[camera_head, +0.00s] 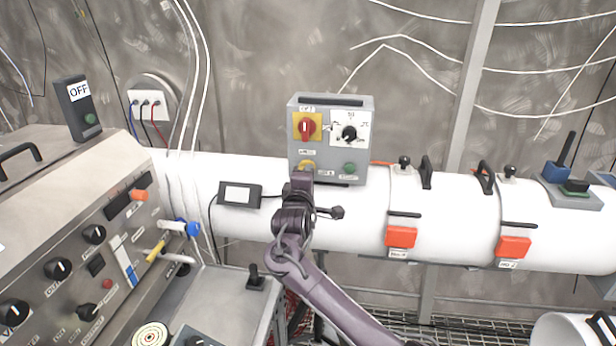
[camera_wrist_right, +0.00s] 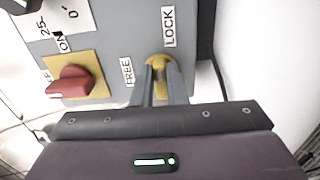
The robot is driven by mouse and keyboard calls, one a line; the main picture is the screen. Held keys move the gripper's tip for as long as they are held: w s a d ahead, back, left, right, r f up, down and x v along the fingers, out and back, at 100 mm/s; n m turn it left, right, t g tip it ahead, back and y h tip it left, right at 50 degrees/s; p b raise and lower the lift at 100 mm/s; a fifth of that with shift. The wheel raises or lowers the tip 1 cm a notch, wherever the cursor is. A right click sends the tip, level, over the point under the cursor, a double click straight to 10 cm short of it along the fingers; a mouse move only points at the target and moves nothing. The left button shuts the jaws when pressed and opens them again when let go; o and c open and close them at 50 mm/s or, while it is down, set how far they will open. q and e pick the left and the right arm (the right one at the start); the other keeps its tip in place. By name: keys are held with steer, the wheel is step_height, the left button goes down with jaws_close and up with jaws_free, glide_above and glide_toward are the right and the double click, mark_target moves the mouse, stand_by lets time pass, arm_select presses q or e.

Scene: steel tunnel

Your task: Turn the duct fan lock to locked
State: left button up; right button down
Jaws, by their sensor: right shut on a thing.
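The grey fan control box (camera_head: 330,140) sits on the white duct. Its yellow lock knob (camera_head: 307,166) is at the lower left of the front face. In the right wrist view the yellow knob (camera_wrist_right: 158,62) lies between a FREE label (camera_wrist_right: 127,72) and a LOCK label (camera_wrist_right: 168,26). My right gripper (camera_head: 303,174) is at the knob, and in the wrist view its fingers (camera_wrist_right: 160,82) are shut on it. The fingers partly hide the knob, so I cannot tell where it points. My left gripper is not in view.
Above the lock is a red switch (camera_head: 306,126) on a yellow plate, with a black dial (camera_head: 349,133) beside it. A green button (camera_head: 349,168) is right of the lock. A small display (camera_head: 239,195) is on the duct. A console (camera_head: 75,250) fills the left.

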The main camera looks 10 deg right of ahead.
steer(key=shift+f, duration=0.15)
steer(key=c, duration=1.4)
jaws_free()
steer(key=shift+c, duration=0.2)
steer(key=shift+s, duration=0.1)
steer(key=b+v, duration=0.2)
steer(key=v, duration=0.5)
steer(key=shift+s, duration=0.35)
steer(key=shift+a, duration=0.15)
